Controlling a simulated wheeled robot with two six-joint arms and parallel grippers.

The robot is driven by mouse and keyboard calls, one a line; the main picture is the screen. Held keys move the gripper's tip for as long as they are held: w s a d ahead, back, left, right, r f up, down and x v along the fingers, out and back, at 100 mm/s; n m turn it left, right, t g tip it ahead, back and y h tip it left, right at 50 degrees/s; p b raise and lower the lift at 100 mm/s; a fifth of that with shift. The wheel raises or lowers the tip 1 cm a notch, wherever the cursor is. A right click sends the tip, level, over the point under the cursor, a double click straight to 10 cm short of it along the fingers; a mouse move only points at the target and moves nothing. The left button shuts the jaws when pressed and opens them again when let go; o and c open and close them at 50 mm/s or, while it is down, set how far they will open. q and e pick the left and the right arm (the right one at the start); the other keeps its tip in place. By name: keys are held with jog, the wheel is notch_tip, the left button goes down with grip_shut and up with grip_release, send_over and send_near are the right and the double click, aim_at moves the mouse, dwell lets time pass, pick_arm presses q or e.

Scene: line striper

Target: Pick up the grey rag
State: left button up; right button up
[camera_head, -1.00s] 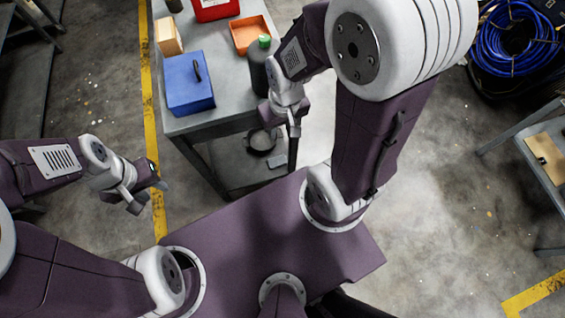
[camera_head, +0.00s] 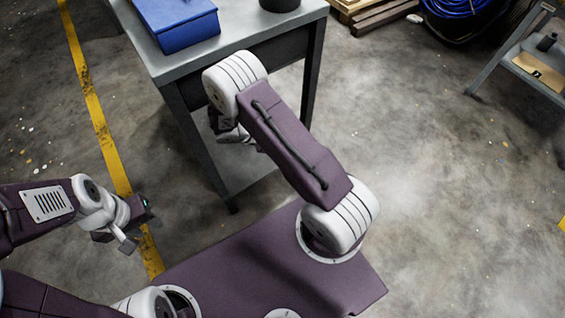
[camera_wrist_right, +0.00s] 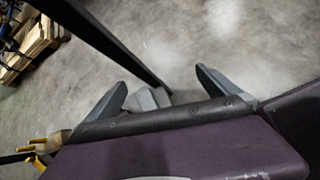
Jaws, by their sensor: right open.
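I cannot pick out the grey rag with certainty in any view. In the right wrist view a small pale grey angular shape (camera_wrist_right: 150,98) shows between my right fingers, beside a dark table leg; I cannot tell whether it is the rag. My right gripper (camera_wrist_right: 160,92) is open, its two fingers well apart. In the head view its arm reaches down at the near side of the workbench (camera_head: 190,62), and my arm hides most of the hand. My left gripper (camera_head: 142,226) hangs open and empty over the floor at the left, away from the bench.
A blue box (camera_head: 178,22) and a dark round object stand on the bench top. A dark bench leg (camera_wrist_right: 110,45) crosses close to my right fingers. Yellow-handled items (camera_wrist_right: 38,146) show at lower left there. Timber and blue cable lie at the back.

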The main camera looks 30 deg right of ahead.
jog(key=w+f+n+t+h+b, duration=0.1)
jog(key=w+f+n+t+b, duration=0.1)
jog(key=f, duration=0.6)
jog(key=w+f+n+t+b, duration=0.2)
jog(key=w+f+n+b, duration=0.1)
jog(key=f, duration=0.5)
jog(key=w+a+f+n+t+h+b, duration=0.1)
jog(key=w+f+n+t+b, duration=0.1)
jog(key=f+b, duration=0.4)
jog(key=shift+w+f+n+h, duration=0.3)
jog(key=shift+w+f+n, duration=0.3)
jog(key=shift+w+f, duration=0.35)
jog(key=shift+w+a+f, duration=0.1)
jog(key=shift+w+a, duration=0.05)
jog(key=b+x, duration=0.3)
jog(key=shift+f, duration=0.15)
jog(key=shift+w+d, duration=0.25)
jog(key=shift+d, duration=0.25)
jog(key=b+x, duration=0.4)
jog(key=shift+d+f, duration=0.1)
jog(key=shift+d, duration=0.05)
jog(key=shift+w+d, duration=0.2)
jog(key=shift+d, duration=0.05)
pick_arm(q)
notch_tip(320, 180, down, 23)
jog(key=shift+r, duration=0.1)
pick_arm(e)
jog(key=c, duration=1.8)
